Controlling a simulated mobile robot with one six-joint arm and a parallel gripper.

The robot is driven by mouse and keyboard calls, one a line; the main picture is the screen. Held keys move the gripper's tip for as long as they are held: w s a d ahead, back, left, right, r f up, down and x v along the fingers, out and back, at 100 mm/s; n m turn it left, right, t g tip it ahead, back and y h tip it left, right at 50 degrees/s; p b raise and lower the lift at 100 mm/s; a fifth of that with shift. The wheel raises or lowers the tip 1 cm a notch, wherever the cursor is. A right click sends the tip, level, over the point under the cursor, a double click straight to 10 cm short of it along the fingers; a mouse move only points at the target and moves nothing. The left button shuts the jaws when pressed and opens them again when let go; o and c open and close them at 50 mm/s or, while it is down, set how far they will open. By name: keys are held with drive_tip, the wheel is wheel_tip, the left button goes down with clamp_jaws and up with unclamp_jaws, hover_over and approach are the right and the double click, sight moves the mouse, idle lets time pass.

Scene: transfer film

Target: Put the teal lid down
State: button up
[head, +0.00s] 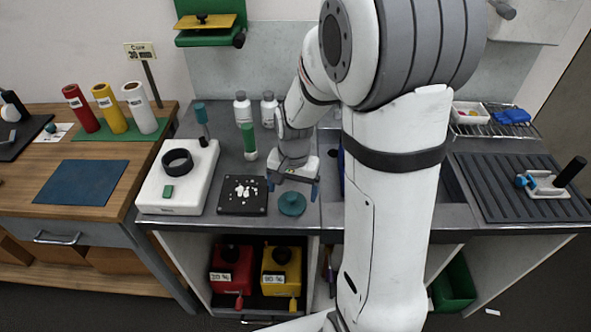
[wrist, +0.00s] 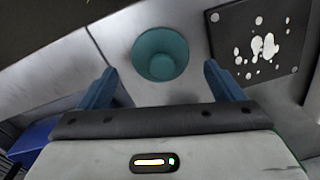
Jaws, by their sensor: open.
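The teal lid (head: 292,204) is a round piece with a raised knob, resting on the grey counter near its front edge, just right of a dark square plate. It also shows in the wrist view (wrist: 160,53), beyond and between my fingertips. My gripper (head: 293,188) has blue fingers and is open and empty. In the wrist view my gripper (wrist: 160,82) has its two fingers wide apart, with a gap between them and the lid.
The dark plate (head: 228,205) with white pieces lies left of the lid. A white device (head: 153,195) with a black ring stands farther left. A green-topped bottle (head: 248,140) and two white bottles stand behind. A blue item (wrist: 35,142) shows at the wrist view's lower left.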

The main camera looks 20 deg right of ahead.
sight(294, 196)
wheel_tip(294, 196, up, 8)
drive_tip(key=r, duration=0.1)
drive_tip(key=s+r+n+t, duration=0.1)
drive_tip(key=s+r+n, duration=0.1)
drive_tip(key=s, duration=0.5)
drive_tip(key=s+r+n+t, duration=0.2)
drive_tip(key=s+r+n, duration=0.1)
drive_tip(key=s, duration=0.4)
drive_tip(key=shift+s+d+r+n, duration=0.15)
drive_tip(key=shift+d+n, duration=0.05)
drive_tip(key=shift+n, duration=0.6)
